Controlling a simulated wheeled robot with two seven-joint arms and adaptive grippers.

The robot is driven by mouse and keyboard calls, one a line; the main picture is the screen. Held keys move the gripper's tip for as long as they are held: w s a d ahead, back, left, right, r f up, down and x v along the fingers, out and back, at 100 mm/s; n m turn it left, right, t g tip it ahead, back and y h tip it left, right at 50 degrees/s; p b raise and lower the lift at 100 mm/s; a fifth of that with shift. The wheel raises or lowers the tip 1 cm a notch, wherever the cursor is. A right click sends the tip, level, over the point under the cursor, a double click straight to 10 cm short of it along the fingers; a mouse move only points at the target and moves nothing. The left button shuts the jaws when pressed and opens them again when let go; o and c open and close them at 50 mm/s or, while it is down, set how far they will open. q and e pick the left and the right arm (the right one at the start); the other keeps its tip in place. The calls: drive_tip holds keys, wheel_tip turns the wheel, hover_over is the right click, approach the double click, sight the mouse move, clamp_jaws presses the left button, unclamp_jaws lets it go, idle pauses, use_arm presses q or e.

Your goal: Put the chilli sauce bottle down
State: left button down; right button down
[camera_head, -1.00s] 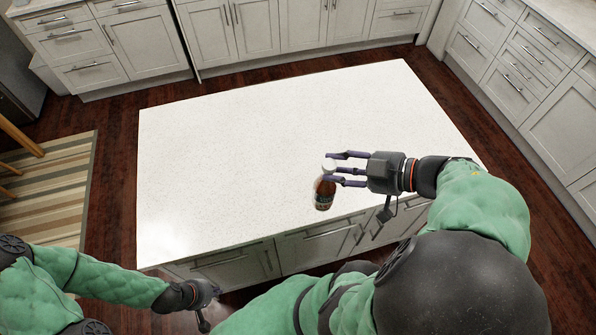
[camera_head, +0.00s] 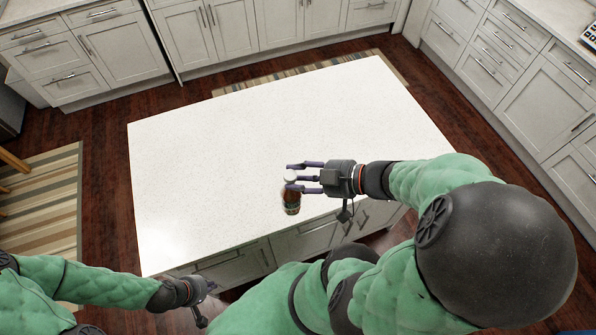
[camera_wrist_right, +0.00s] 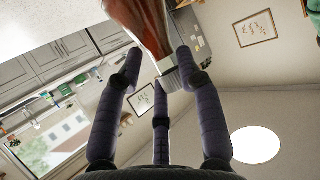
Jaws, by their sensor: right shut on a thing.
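The chilli sauce bottle (camera_head: 291,202) is brown-red with a pale cap and is near the front edge of the white island top. It looks upright or nearly so. I cannot tell whether its base touches the top. My right gripper (camera_head: 291,178) comes from the right and is shut on the bottle near its cap. In the right wrist view the bottle (camera_wrist_right: 143,22) shows at the top, with the three finger tips (camera_wrist_right: 160,82) around its cap end. My left gripper (camera_head: 203,294) hangs low in front of the island, away from the bottle; its finger state is unclear.
The island top (camera_head: 240,130) is otherwise bare, with wide free room left of and behind the bottle. Its front edge is close to the bottle. Grey cabinets (camera_head: 120,50) line the back and right, beyond the wooden floor. A striped rug (camera_head: 45,200) lies at left.

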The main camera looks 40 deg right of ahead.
drive_tip(key=w+d+f+b, duration=0.6)
drive_tip(key=w+d+f, duration=0.3)
drive_tip(key=f, duration=0.3)
drive_tip(key=shift+w+f, duration=0.4)
drive_tip(key=shift+w, duration=0.15)
drive_tip(key=shift+d, duration=0.1)
drive_tip(key=shift+f, duration=0.1)
drive_tip(key=c, duration=0.8)
unclamp_jaws()
